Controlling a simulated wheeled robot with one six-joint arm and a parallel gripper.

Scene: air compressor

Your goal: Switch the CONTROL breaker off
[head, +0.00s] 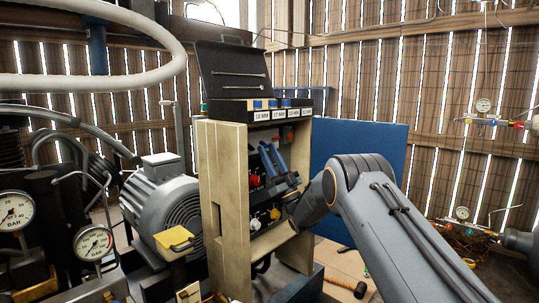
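A beige open-fronted cabinet (228,208) holds a dark control panel with a red knob (254,181) and yellow and orange knobs (275,214). My arm comes in from the lower right. My gripper (266,148), with two blue fingers, is in front of the upper part of this panel. The fingers look parallel with a narrow dark gap between them, so it appears open, and I see nothing held. The CONTROL breaker cannot be made out; my gripper and the cabinet's side wall cover part of the panel. Whether the fingertips touch the panel cannot be told.
An open dark toolbox (232,72) and small labelled bins (262,115) stand on the cabinet. A grey motor (160,200) and pressure gauges (94,242) are to the left. A blue panel (357,150) stands behind. A hammer (358,288) lies on the floor at right.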

